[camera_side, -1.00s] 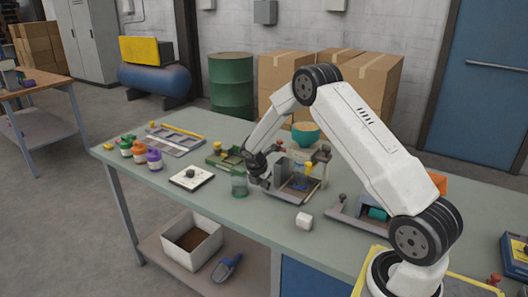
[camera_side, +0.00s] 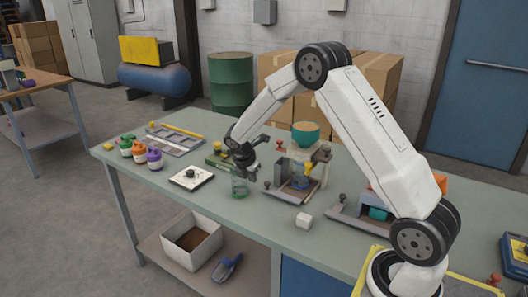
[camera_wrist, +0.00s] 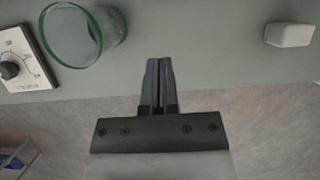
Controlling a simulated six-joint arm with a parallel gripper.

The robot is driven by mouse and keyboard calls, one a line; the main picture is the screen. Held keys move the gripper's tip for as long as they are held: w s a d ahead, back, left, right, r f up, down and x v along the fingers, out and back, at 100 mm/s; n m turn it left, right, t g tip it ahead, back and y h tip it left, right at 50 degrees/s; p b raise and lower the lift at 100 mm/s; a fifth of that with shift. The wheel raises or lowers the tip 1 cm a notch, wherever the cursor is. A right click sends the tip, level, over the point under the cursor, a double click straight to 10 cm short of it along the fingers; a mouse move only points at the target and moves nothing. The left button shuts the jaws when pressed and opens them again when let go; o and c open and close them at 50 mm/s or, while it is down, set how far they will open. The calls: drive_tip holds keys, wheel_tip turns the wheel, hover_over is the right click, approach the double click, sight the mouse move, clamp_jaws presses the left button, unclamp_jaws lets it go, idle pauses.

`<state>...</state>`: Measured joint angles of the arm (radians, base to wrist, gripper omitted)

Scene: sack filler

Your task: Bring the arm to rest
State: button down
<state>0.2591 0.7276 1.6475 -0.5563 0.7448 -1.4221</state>
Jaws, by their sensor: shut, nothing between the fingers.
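My gripper (camera_side: 248,175) is shut and empty, above the workbench (camera_side: 225,215) just behind and beside a green glass (camera_side: 239,188). I cannot tell whether it touches the glass in the side view. In the wrist view the shut fingers (camera_wrist: 158,62) point toward the bench top, with the glass (camera_wrist: 97,40) to their left and apart from them. My arm is raised in a bent arch over the bench.
A dial plate (camera_side: 190,178) lies left of the glass. A white block (camera_side: 304,220) lies to the right. A grey sack-filler fixture (camera_side: 291,187) with a teal bowl (camera_side: 305,133) stands behind. Several small bottles (camera_side: 139,150) stand at the left. The front bench strip is clear.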

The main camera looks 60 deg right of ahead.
drive_tip(key=shift+v, duration=1.65)
drive_tip(key=s+a+r+m+t+y, duration=0.1)
drive_tip(key=s+a+m+y, duration=0.3)
drive_tip(key=s+a+m, duration=1.4)
drive_tip(key=shift+s+r+t, duration=0.3)
drive_tip(key=shift+s+t, duration=0.35)
drive_tip(key=shift+t, duration=0.15)
